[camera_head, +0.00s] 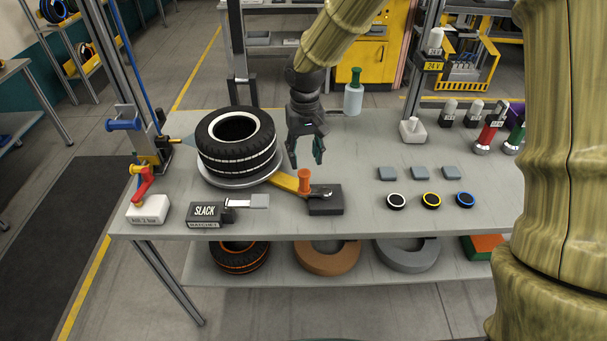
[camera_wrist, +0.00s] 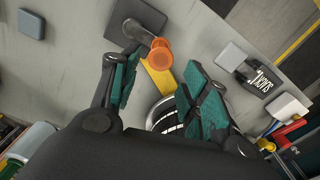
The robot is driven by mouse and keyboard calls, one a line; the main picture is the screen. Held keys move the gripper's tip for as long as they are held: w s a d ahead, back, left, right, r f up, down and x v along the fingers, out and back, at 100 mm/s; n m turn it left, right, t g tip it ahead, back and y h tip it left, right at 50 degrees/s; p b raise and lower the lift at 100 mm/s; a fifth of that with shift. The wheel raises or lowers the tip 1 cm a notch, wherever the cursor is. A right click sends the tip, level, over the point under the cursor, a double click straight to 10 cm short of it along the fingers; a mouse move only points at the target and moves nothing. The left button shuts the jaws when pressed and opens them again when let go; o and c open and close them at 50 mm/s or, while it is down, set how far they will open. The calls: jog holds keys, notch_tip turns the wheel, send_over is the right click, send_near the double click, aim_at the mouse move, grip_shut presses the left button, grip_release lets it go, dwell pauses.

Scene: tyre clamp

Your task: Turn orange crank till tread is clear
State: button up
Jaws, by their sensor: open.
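The orange crank knob (camera_head: 304,181) stands upright on a dark crank arm over a dark block (camera_head: 325,207) at the table's front middle. A yellow-orange clamp arm (camera_head: 284,182) runs from the block to the tyre (camera_head: 237,143), which lies flat on a round grey plate (camera_head: 214,180). Its end meets the tyre's lower right side; I cannot tell whether it touches the tread. My gripper (camera_head: 305,163) is open and empty, pointing down above and behind the knob. In the wrist view the orange knob (camera_wrist: 161,55) shows beyond and between my fingers (camera_wrist: 153,92), apart from them.
The SLACK box (camera_head: 205,214) with a grey lever stands left of the block. A red-handled valve (camera_head: 146,187) is at the left edge. Grey pads (camera_head: 419,173) and small rings (camera_head: 431,200) lie to the right. A bottle (camera_head: 354,93) stands behind.

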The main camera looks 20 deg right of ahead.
aim_at(304, 173)
jog(key=shift+f+p, duration=1.2)
jog(key=shift+f, duration=3.4)
jog(key=shift+w, duration=0.1)
grip_shut()
jog(key=shift+a, duration=0.1)
